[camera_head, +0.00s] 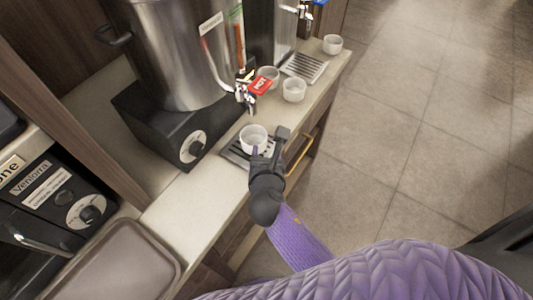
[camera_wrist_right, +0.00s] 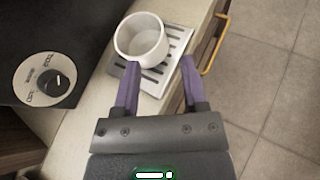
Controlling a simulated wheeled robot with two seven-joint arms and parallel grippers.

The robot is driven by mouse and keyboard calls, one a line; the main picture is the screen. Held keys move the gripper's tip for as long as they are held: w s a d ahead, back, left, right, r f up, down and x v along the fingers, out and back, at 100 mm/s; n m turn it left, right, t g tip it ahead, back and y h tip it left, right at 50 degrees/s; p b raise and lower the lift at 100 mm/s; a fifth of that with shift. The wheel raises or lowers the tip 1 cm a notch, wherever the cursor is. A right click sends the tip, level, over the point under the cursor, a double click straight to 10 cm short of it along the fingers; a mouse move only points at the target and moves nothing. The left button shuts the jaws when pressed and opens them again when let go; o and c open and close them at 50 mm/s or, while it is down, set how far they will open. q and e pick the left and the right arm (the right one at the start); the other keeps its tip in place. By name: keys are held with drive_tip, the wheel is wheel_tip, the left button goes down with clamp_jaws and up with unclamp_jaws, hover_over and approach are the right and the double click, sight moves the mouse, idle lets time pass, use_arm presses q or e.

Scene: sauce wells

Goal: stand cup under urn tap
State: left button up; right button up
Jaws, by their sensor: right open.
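A white cup (camera_head: 253,139) stands upright on a slotted metal drip tray (camera_head: 234,155) below the tap (camera_head: 245,88) of the large steel urn (camera_head: 175,50). In the right wrist view the cup (camera_wrist_right: 138,38) is at the left part of the drip tray (camera_wrist_right: 176,42). My right gripper (camera_head: 268,146) is at the counter edge beside the cup, open and empty. In that wrist view its fingers (camera_wrist_right: 160,62) are apart, with the left fingertip close to the cup's lower side; I cannot tell whether they touch. My left gripper is out of view.
More white cups (camera_head: 293,90) stand along the counter near a second drip tray (camera_head: 305,67) and another tap (camera_head: 304,12). A red HOT tag (camera_head: 260,86) hangs by the urn tap. The urn's black base with a dial (camera_head: 193,146) is left of the cup. A yellow handle (camera_head: 300,155) is below the counter edge.

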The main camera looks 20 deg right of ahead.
drive_tip(key=s+d+f+m+g+y, duration=0.1)
drive_tip(key=s+f+m+g+y, duration=0.2)
drive_tip(key=s+f+m+g, duration=0.95)
drive_tip(key=s+d+f+m, duration=0.2)
drive_tip(key=s+f+m, duration=0.4)
drive_tip(key=s, duration=0.4)
drive_tip(key=s+d+f+m+t, duration=0.1)
drive_tip(key=s+d+f+m, duration=0.2)
drive_tip(key=s+f+m, duration=0.4)
drive_tip(key=s+m, duration=0.2)
drive_tip(key=s, duration=0.2)
drive_tip(key=shift+s+f+y+p, duration=0.25)
drive_tip(key=shift+f+y+p, duration=0.05)
drive_tip(key=shift+y, duration=0.1)
drive_tip(key=shift+d+m, duration=0.1)
drive_tip(key=shift+m, duration=0.15)
